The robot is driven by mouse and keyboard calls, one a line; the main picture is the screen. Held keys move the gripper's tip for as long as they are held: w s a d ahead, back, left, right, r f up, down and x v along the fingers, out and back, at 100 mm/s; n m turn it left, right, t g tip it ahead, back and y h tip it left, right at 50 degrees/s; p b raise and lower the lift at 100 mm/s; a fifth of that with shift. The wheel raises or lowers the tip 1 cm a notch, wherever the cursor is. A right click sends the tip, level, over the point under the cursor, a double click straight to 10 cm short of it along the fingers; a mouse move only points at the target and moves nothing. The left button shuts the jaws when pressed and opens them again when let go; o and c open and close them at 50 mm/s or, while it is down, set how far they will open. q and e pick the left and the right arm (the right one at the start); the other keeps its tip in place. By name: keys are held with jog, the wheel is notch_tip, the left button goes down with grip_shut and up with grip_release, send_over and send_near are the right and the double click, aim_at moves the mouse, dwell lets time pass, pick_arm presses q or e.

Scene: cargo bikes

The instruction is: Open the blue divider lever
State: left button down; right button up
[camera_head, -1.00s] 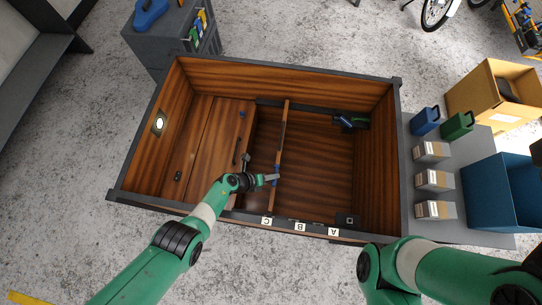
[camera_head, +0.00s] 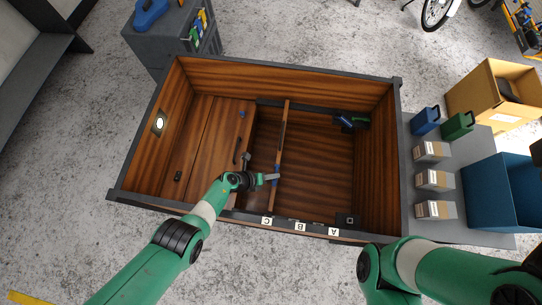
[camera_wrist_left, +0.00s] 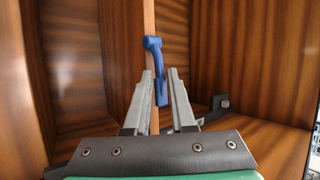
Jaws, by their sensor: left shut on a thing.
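The blue divider lever (camera_wrist_left: 155,62) is fixed on the edge of the wooden divider (camera_wrist_left: 149,25). In the left wrist view its top knob stands clear above my left gripper (camera_wrist_left: 159,80), and its lower end lies between the two fingers, which are closed on it. In the head view the lever (camera_head: 275,183) is a small blue spot on the divider (camera_head: 281,140), at the fingertips of my left gripper (camera_head: 274,177). My right arm shows at the lower right of the head view, but its gripper is out of the picture.
The wooden cargo box (camera_head: 330,86) has dark rims and slot labels C, B and A on the near edge. A dark blue item (camera_head: 350,122) lies in its far right corner. A grey table (camera_head: 480,226) with small boxes and two canisters stands at right.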

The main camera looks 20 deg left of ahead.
pick_arm(q)
jog(key=w+g+b, duration=0.1)
jog(key=g+b, duration=0.1)
jog(key=b, duration=0.2)
jog(key=w+r+n+g+b, duration=0.1)
jog(key=g+b, duration=0.1)
jog(key=b, duration=0.3)
jog(key=w+r+n+g+b, duration=0.1)
jog(key=g+b, duration=0.1)
jog(key=b, duration=0.3)
jog(key=shift+a+r, duration=0.1)
jog(key=shift+a, duration=0.05)
jog(key=shift+r, duration=0.1)
